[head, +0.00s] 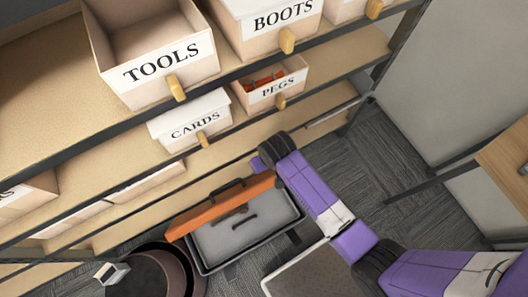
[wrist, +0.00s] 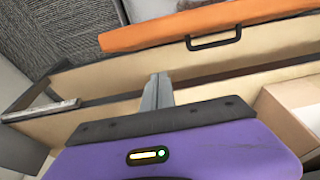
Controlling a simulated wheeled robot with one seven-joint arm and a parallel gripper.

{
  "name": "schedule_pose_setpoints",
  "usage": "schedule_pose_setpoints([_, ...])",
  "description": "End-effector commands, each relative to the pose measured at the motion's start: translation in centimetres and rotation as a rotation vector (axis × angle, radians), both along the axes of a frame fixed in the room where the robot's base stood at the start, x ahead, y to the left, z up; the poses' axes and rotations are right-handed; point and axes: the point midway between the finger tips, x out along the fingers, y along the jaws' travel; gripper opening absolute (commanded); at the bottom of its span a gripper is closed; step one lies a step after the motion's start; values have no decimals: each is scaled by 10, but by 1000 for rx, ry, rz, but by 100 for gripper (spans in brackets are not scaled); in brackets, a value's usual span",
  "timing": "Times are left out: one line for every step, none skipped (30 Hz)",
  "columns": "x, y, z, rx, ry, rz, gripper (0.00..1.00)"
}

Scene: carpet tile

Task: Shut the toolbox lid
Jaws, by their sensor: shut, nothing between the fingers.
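The toolbox (head: 203,268) is a grey open box on the floor in front of the shelves, with dark tool-like shapes inside. Its orange lid (head: 205,219) stands raised along the shelf side, with a black handle on it. In the wrist view the lid (wrist: 225,20) crosses the top as an orange panel with its black handle. My gripper (wrist: 157,92) is shut and empty, pointing towards the lid with a visible gap in the picture. In the head view my purple arm reaches past the toolbox's right end, and the fingertips are hidden.
A dark round bin (head: 150,275) stands left of the toolbox. A wooden table (head: 508,160) is at the right. Carpet is clear between.

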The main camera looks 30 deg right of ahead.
Motion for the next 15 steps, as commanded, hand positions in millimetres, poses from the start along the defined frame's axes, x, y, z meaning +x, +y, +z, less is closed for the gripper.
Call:
schedule_pose_setpoints([9,1,0,-1,21,-1,0])
schedule_pose_setpoints([11,2,0,-2,33,-1,0])
schedule_pose_setpoints([14,2,1,-3,47,-3,0])
schedule_pose_setpoints([15,3,1,-4,56,-3,0])
schedule_pose_setpoints([16,3,1,-3,62,-3,0])
schedule_pose_setpoints([18,3,1,-4,68,-3,0])
schedule_pose_setpoints([18,3,-1,-4,71,-4,0])
schedule_pose_setpoints([18,3,-2,-5,73,-4,0])
schedule_pose_setpoints([19,3,-6,-5,76,-4,0])
schedule_pose_setpoints([19,3,-9,-5,76,-4,0])
schedule_pose_setpoints([20,3,-13,-5,76,-4,0])
schedule_pose_setpoints([21,3,-19,-5,75,-4,0])
schedule_pose_setpoints([22,3,-24,-5,75,-4,0])
schedule_pose_setpoints([23,3,-30,-5,75,-4,0])
schedule_pose_setpoints([24,3,-38,-5,76,-4,0])
